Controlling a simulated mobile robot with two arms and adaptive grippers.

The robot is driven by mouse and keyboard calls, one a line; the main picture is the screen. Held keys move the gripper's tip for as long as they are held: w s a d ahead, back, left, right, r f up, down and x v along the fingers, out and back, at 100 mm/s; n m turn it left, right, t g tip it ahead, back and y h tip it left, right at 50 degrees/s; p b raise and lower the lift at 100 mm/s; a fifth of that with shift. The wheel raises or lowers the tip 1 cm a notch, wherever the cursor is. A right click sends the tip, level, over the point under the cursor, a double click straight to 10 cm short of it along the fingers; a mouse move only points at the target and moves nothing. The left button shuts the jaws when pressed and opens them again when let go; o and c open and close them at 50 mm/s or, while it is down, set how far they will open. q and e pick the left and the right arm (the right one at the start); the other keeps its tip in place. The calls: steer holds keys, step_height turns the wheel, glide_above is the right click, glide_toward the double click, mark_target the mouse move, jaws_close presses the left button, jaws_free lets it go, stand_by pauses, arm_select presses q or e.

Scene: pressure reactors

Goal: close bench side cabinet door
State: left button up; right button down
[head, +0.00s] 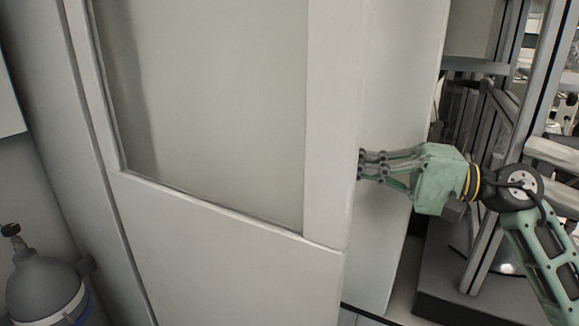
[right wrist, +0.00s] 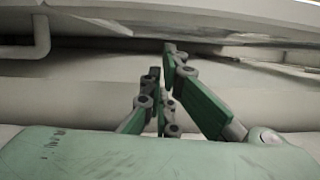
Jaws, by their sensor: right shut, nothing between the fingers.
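The pale cabinet door (head: 230,240), with a large framed panel (head: 220,110), fills the left and middle of the head view. Its right edge runs down beside a second pale upright panel (head: 400,90). I cannot tell how wide the door stands open. My right gripper (head: 361,165) comes in from the right, its fingers pointing left at the door's right edge. They look close to or touching that edge; contact is unclear. In the right wrist view the gripper (right wrist: 163,65) is shut and empty, beneath a pale overhanging surface (right wrist: 230,25). My left gripper is not in view.
A grey gas cylinder (head: 42,290) with a valve stands at the lower left. Metal frame posts (head: 497,150) and lab equipment stand at the right, close behind my right arm. A dark base (head: 450,290) lies at the lower right.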

mark_target(292, 169)
steer(key=shift+n, duration=0.4)
steer(key=p+x, duration=0.2)
steer(key=x, duration=0.1)
steer(key=f+p+x, duration=0.1)
steer(key=x, duration=0.3)
steer(key=p+x, duration=0.2)
steer(key=x, duration=0.1)
steer(key=shift+s+a+f+p, duration=0.15)
steer(key=shift+a+f+p, duration=0.15)
steer(key=shift+d+f, duration=0.1)
